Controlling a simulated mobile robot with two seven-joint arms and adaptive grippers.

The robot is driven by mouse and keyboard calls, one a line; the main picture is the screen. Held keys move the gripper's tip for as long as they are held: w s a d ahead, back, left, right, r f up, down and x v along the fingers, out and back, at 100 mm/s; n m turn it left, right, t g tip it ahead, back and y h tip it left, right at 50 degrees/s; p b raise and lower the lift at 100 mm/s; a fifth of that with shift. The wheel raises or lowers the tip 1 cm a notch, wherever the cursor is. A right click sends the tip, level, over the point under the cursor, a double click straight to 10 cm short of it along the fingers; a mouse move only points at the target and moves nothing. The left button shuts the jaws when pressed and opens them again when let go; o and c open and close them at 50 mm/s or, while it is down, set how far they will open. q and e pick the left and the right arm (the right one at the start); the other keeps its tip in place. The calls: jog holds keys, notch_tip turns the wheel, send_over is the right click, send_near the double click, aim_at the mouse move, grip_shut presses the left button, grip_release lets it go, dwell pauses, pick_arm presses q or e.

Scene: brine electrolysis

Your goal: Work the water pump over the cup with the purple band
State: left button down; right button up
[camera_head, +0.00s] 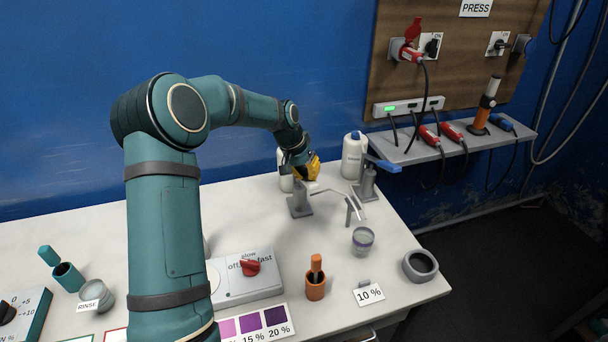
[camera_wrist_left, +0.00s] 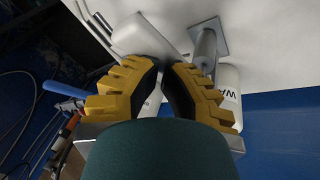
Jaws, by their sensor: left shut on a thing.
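The clear cup with the purple band (camera_head: 362,243) stands on the white table, right of centre. The grey water pump (camera_head: 300,203) stands behind it to the left; thin spout tubes (camera_head: 340,193) reach toward the cup. My left gripper (camera_head: 306,170), with yellow fingers, is at the top of this pump. In the left wrist view its fingers (camera_wrist_left: 163,68) are closed around a white, rounded handle (camera_wrist_left: 142,38). The pump's grey body (camera_wrist_left: 205,45) shows beside it. The grip itself is hidden in the head view. My right gripper is not in view.
A second pump with a blue handle (camera_head: 383,166) and a white bottle (camera_head: 354,155) stand behind. An orange holder (camera_head: 316,286), a 10 % card (camera_head: 370,294), a grey ring (camera_head: 420,265) and a red-knobbed box (camera_head: 245,280) lie in front. A socket shelf (camera_head: 460,140) is at right.

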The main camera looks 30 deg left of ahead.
pick_arm(q)
notch_tip(320, 180, down, 7)
jog(key=b, duration=0.5)
notch_tip(320, 180, up, 7)
jog(key=p, duration=0.5)
jog(key=shift+s, duration=0.1)
dwell(1.5)
